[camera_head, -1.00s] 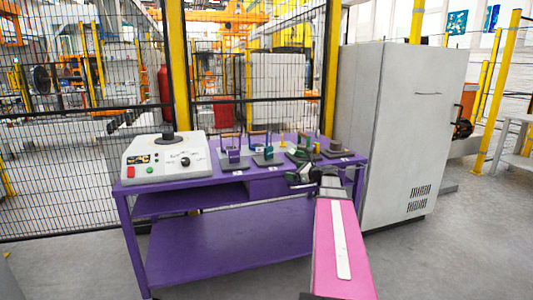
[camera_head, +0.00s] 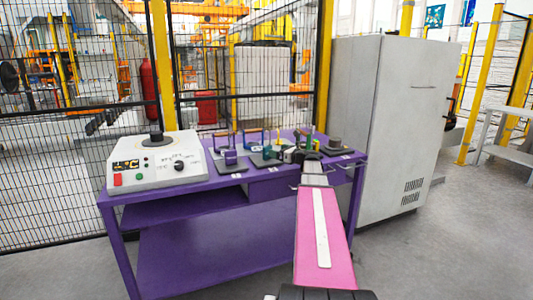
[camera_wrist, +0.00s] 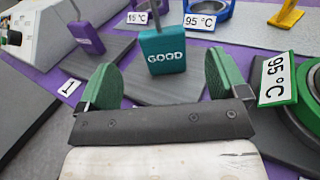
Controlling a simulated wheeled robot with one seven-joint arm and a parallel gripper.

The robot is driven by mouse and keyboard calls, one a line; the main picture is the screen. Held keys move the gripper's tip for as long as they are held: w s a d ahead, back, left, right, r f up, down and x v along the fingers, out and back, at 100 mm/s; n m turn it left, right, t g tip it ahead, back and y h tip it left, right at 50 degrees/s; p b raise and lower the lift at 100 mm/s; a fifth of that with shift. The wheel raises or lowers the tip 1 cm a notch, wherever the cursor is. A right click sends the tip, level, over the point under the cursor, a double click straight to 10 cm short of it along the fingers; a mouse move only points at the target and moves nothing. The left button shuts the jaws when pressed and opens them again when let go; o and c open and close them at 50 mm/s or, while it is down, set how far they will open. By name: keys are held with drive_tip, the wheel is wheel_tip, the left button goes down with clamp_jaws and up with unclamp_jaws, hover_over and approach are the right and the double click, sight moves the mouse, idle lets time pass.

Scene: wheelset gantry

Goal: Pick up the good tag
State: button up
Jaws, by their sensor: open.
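The good tag (camera_wrist: 164,42) is a teal block with white "GOOD" lettering. It stands upright on a dark grey plate (camera_wrist: 165,92) in the wrist view, with a thin rod at its top. My gripper (camera_wrist: 160,68) is open, with green finger pads either side of the line towards the tag. Nothing is between the fingers, and the tag is ahead of them. In the head view my gripper (camera_head: 291,156) is over the right part of the purple table (camera_head: 205,240). The tag is small there and hard to make out.
A green ring (camera_wrist: 308,92) with a "95 °C" label is close at right. A white control box (camera_head: 158,162) occupies the table's left end; a grey cabinet (camera_head: 395,120) stands at right.

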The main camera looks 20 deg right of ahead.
sight(268, 146)
drive_tip(key=shift+x, duration=3.5)
drive_tip(key=c, duration=1.1)
